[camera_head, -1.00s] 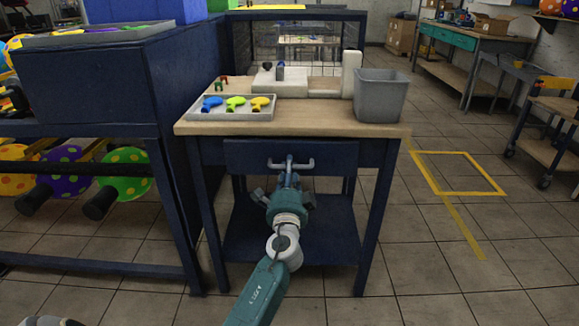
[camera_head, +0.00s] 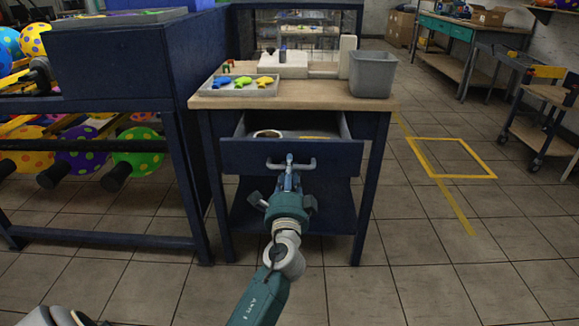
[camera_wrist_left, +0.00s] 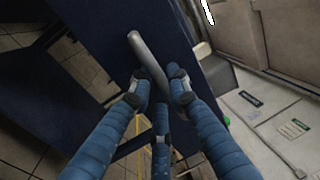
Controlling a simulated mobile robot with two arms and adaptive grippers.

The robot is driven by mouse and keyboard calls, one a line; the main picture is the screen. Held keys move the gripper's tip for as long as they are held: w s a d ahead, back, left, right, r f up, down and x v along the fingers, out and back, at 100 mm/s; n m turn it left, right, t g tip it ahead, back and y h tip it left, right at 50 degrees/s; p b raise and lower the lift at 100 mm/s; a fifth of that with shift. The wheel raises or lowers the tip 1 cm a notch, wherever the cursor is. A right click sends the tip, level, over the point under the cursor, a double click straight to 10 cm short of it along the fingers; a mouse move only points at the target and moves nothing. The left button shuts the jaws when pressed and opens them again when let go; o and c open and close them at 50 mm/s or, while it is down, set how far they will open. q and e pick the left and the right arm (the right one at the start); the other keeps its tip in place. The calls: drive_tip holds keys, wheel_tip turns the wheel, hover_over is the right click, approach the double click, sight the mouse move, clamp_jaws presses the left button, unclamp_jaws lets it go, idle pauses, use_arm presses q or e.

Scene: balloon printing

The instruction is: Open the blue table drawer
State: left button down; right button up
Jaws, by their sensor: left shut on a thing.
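The blue table drawer (camera_head: 248,157) stands partly pulled out from under the wooden top of the blue table (camera_head: 300,103). Its grey bar handle (camera_head: 305,164) sits at the middle of its front. My left gripper (camera_head: 289,172) is shut on the handle. In the left wrist view the fingers of the left gripper (camera_wrist_left: 160,95) close around the handle (camera_wrist_left: 146,58), and the drawer front shows dark blue behind it. Items lie inside the drawer, among them a round brown-rimmed thing (camera_head: 268,134) and a yellow thing. My right gripper is not in view.
A blue rack with balloons is close on the left. The tiled floor on the right is clear around a yellow square.

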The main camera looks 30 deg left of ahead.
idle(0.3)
use_arm(q)
drive_tip(key=c, duration=1.7)
unclamp_jaws()
drive_tip(key=shift+o, duration=0.2)
drive_tip(key=shift+s+d, duration=0.1)
drive_tip(key=v, duration=1.1)
drive_tip(key=shift+s+d, duration=0.2)
drive_tip(key=shift+s, duration=0.2)
